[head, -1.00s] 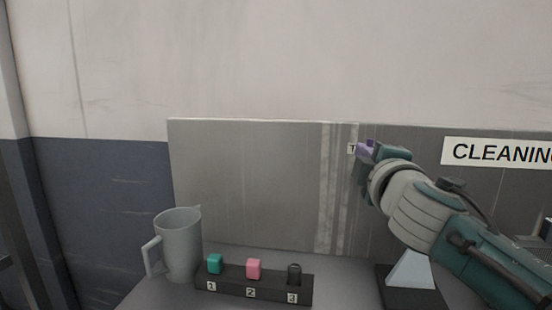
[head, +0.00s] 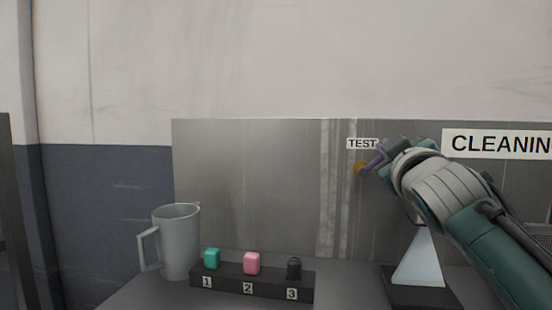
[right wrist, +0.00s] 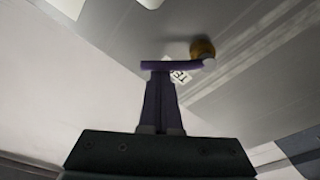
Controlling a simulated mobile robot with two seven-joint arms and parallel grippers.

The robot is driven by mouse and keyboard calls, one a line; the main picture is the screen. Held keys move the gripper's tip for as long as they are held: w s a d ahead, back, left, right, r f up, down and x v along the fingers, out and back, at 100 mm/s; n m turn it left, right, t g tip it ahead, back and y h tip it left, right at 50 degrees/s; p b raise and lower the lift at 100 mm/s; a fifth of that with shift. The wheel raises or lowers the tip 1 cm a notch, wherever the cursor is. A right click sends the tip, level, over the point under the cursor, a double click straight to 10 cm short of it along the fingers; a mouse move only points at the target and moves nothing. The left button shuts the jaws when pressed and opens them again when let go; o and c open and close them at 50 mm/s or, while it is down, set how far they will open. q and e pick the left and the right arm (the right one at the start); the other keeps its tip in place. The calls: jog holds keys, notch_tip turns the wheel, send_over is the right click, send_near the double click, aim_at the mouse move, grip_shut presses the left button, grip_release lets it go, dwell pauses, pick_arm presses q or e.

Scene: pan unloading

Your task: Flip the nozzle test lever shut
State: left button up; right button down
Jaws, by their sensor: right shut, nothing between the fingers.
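A round orange hub (head: 360,169) sits on the metal panel, just below the TEST label (head: 362,144). In the right wrist view the hub (right wrist: 202,48) has a pale round knob (right wrist: 209,63) by it. A thin purple bar (right wrist: 172,66) runs left from this knob, across the tips of my right gripper (right wrist: 160,74); it looks like the lever. The purple fingers are shut with nothing between them. They are at or very near the bar; contact is unclear. In the head view my right gripper (head: 374,161) is right of the hub. My left gripper is out of view.
A grey pitcher (head: 176,243) stands at the left of the worktop. A dark numbered rack (head: 228,283) holds a teal, a pink and a dark piece. A pale wedge on a dark base (head: 419,258) stands below my right arm. A CLEANING sign (head: 500,143) is partly hidden.

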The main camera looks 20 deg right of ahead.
jog(key=f+m+b, duration=0.1)
jog(key=m, duration=0.1)
jog(key=d+f+m+h+b, duration=0.1)
jog(key=m+b, duration=0.1)
jog(key=m, duration=0.1)
jog(key=s+d+f+m+b, duration=0.1)
jog(key=m, duration=0.1)
jog(key=shift+s+f+m+g+h, duration=0.1)
jog(key=shift+m+g+h, duration=0.2)
jog(key=shift+m, duration=0.1)
jog(key=shift+f, duration=0.1)
dwell(0.5)
